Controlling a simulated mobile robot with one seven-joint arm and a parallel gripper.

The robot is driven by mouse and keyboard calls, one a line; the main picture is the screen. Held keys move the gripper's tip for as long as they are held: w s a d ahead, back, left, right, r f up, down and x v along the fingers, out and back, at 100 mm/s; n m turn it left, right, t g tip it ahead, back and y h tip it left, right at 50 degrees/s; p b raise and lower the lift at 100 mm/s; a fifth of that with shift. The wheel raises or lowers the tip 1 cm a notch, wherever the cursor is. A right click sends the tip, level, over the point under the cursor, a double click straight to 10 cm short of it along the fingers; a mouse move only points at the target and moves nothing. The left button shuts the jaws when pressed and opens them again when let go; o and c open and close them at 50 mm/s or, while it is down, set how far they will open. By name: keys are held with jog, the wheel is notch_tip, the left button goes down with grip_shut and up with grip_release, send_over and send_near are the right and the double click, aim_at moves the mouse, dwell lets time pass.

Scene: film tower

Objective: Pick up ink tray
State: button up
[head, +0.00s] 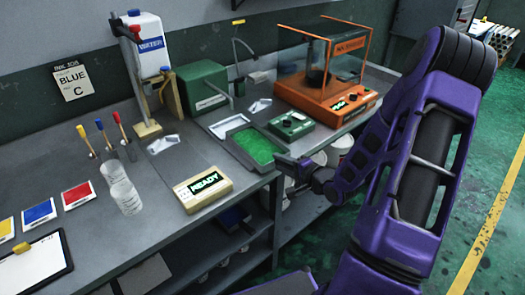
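A shallow green tray (234,155) with bright green contents, which looks like the ink tray, lies flat on the grey workbench near its front edge. My purple arm reaches in from the right. My gripper (281,160) is small and dark at the tray's front right corner, level with the bench edge. I cannot tell whether it touches the tray or what lies between its fingers. Its opening is too small to make out.
A lit READY box (203,188) stands left of the tray. A dark green control box (292,125) and an orange machine (322,90) stand to its right. White buckets (338,148) sit below the bench edge.

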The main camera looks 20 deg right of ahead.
grip_shut()
dwell(1.1)
